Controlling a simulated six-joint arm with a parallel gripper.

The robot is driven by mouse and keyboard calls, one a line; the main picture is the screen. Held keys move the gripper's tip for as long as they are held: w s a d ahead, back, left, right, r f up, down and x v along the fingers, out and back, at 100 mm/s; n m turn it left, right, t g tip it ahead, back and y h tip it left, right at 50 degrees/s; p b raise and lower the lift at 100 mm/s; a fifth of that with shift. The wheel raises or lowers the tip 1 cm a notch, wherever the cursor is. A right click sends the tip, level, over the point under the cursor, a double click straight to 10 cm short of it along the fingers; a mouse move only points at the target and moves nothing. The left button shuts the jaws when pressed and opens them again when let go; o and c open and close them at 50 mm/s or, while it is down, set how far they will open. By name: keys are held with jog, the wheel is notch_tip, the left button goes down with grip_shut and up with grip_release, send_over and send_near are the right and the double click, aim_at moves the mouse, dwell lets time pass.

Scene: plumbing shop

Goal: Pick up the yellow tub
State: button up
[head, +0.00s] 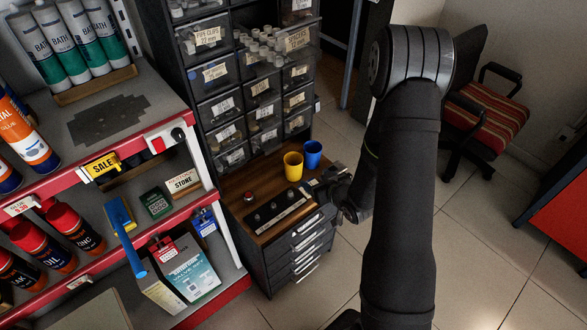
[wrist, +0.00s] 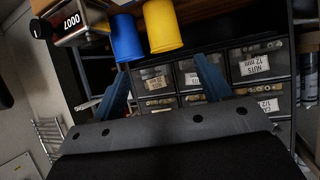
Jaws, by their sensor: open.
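The yellow tub (head: 293,166) stands upright on a wooden worktop, next to the blue tub (head: 313,154) on its right. In the wrist view the yellow tub (wrist: 163,26) shows at the top, upside down in the picture, with the blue tub (wrist: 126,38) to its left. My gripper (head: 338,186) is at the right edge of the worktop, right of both tubs, partly hard to make out against dark things. In the wrist view my gripper (wrist: 163,66) has its two blue fingers spread, with nothing between them and the tubs beyond the tips.
The wooden worktop (head: 240,182) also holds a black strip with knobs (head: 276,211) and a red button (head: 249,196). Labelled drawers (head: 262,87) rise behind it. A red-edged shelf (head: 110,160) with bottles stands at left. A device with digits (wrist: 72,24) is near the blue tub.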

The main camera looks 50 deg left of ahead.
aim_at(290, 163)
jog(key=x, duration=1.7)
jog(key=shift+s+a+f, duration=0.1)
jog(key=shift+s+a, duration=0.1)
jog(key=shift+s, duration=0.15)
jog(key=c, duration=0.7)
